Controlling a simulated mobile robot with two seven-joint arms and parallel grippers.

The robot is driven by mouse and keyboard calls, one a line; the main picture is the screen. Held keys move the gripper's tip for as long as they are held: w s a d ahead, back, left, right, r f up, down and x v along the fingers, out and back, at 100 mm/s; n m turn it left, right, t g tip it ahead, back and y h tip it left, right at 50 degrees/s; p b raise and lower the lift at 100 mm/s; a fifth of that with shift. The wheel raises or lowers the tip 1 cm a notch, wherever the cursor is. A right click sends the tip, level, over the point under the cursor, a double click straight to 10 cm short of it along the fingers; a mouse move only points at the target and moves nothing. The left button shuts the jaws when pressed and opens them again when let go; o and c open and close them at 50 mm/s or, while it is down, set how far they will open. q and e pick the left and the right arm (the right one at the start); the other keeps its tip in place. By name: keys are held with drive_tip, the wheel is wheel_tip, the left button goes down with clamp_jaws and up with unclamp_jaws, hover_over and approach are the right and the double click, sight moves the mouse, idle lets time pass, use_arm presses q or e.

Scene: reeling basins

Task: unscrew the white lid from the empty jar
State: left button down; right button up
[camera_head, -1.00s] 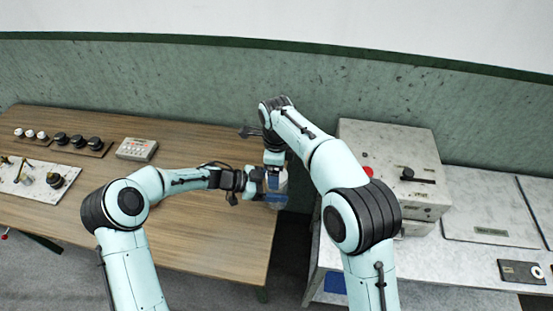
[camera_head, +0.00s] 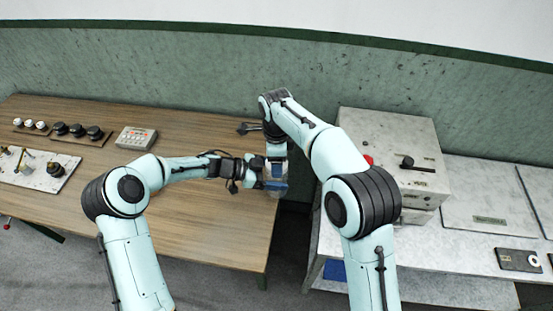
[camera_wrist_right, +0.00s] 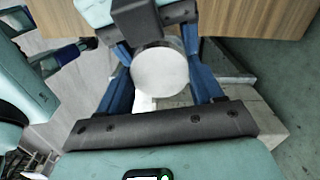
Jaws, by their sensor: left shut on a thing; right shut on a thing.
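The jar (camera_head: 278,171) looks clear and bluish and is held above the right end of the wooden table; the grippers hide much of it. My left gripper (camera_head: 266,184) is shut on the jar from the left. The round white lid (camera_wrist_right: 160,72) shows in the right wrist view. My right gripper (camera_wrist_right: 160,82) is shut on the lid, with its blue fingers on either side. In the head view my right arm comes over the jar from above and mostly hides the lid. I cannot tell whether the lid is loose on the jar.
The wooden table (camera_head: 200,225) is mostly clear. A small keypad box (camera_head: 136,138) and several knobs (camera_head: 77,130) stand at its left. A grey machine box (camera_head: 395,150) stands on the pale bench (camera_head: 480,215) to the right, beyond a gap.

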drive_tip(key=n, duration=0.8)
drive_tip(key=o, duration=1.2)
drive_tip(key=shift+c, duration=0.2)
